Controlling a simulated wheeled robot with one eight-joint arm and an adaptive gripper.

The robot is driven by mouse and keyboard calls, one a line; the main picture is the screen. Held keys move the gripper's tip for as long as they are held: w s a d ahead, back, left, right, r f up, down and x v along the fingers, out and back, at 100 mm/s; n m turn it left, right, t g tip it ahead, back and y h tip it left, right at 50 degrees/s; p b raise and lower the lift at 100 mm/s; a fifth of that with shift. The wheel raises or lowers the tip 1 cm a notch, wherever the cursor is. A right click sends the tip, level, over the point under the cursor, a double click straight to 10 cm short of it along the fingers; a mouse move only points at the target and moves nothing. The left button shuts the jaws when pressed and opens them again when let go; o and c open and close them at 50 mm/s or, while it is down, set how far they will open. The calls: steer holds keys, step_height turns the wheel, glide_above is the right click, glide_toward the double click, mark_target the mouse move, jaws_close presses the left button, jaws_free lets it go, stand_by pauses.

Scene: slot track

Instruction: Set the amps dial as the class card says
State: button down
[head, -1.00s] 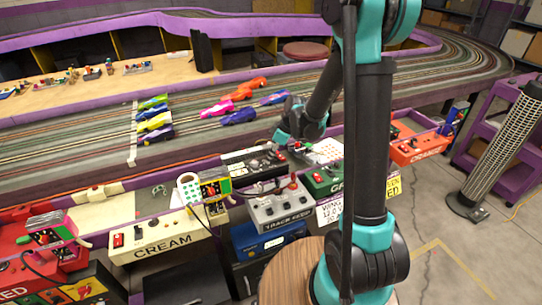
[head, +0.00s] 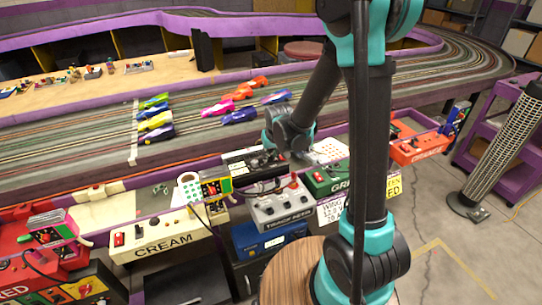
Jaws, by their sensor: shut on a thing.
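A grey supply box (head: 284,212) with knobs and a red-topped part stands in front of the track. Its front lettering seems to end in "FEED". A black box (head: 238,163) with small controls lies behind it. A white card (head: 331,211) with printed lines, one seeming to read "12.0 V", hangs right of the grey box. My gripper (head: 272,156) is low over the right part of the black box, shut on a small part there, seemingly a dial. The fingertips and most of that part are hidden or too small to make out.
A cream box (head: 160,236) stands to the left, with a white cup-like item (head: 189,186) and a small colourful unit (head: 216,188) near it. A green box (head: 322,181) is close on the right. Several slot cars (head: 238,116) rest on the track behind. An orange box (head: 420,147) is farther right.

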steer(key=m+h, duration=0.1)
steer(key=m, duration=0.3)
steer(key=m+h, duration=0.1)
steer(key=m, duration=0.1)
steer(key=shift+a+m+h, duration=0.25)
steer(key=shift+m+h, duration=0.05)
steer(key=m+h, duration=0.1)
steer(key=m, duration=0.1)
steer(key=m+g, duration=0.1)
steer(key=m, duration=0.2)
steer(key=shift+h, duration=0.4)
steer(key=shift+m, duration=0.3)
steer(key=c, duration=1.4)
jaws_free()
steer(key=shift+o, duration=0.2)
steer(key=shift+a+r, duration=0.1)
steer(key=v, duration=1.1)
steer(key=shift+r, duration=0.4)
